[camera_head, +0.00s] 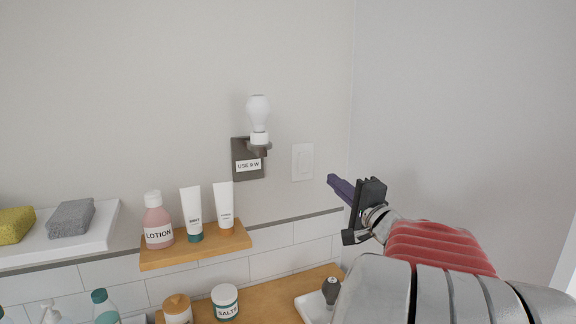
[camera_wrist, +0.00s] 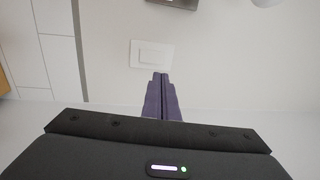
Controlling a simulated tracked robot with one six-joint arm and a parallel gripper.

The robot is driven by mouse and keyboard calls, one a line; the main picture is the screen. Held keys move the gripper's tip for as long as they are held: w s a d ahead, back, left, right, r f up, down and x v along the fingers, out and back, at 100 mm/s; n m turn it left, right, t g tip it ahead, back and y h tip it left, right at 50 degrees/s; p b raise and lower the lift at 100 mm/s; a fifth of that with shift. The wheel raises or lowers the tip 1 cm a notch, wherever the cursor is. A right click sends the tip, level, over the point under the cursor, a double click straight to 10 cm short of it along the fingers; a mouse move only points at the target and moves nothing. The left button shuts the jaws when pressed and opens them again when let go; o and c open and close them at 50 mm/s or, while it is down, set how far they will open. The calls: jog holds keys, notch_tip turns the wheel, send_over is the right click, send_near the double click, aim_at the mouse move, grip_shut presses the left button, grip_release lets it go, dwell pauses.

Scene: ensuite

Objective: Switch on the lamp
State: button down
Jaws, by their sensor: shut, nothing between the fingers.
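The lamp is a white bulb (camera_head: 258,112) upright in a wall holder on a dark plate (camera_head: 240,172) with a label that seems to read "USE 9 W". The bulb looks unlit. A white wall switch (camera_head: 302,162) is to the right of the lamp, and it also shows in the wrist view (camera_wrist: 151,55). My gripper (camera_head: 333,181) has purple fingers, shut and empty, to the right of and a little below the switch in the head view. In the wrist view its fingertips (camera_wrist: 160,76) point at the switch's lower edge; the gap to it is hard to judge.
A wooden shelf (camera_head: 196,254) below the lamp holds a lotion bottle (camera_head: 157,222) and two white tubes. Jars stand on a wooden counter (camera_head: 262,302). The wall corner is right of the switch.

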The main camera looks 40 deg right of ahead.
aim_at(304, 156)
jog(key=x, duration=1.4)
jog(key=shift+a, duration=0.1)
jog(key=shift+w+a, duration=0.1)
jog(key=shift+w, duration=0.05)
dwell(0.3)
jog(key=shift+s+a+r, duration=0.1)
jog(key=shift+s+a, duration=0.05)
jog(key=shift+s, duration=0.45)
jog(key=r+v, duration=0.1)
jog(key=v, duration=1.1)
jog(key=shift+s+r, duration=0.45)
jog(key=shift+r, duration=0.2)
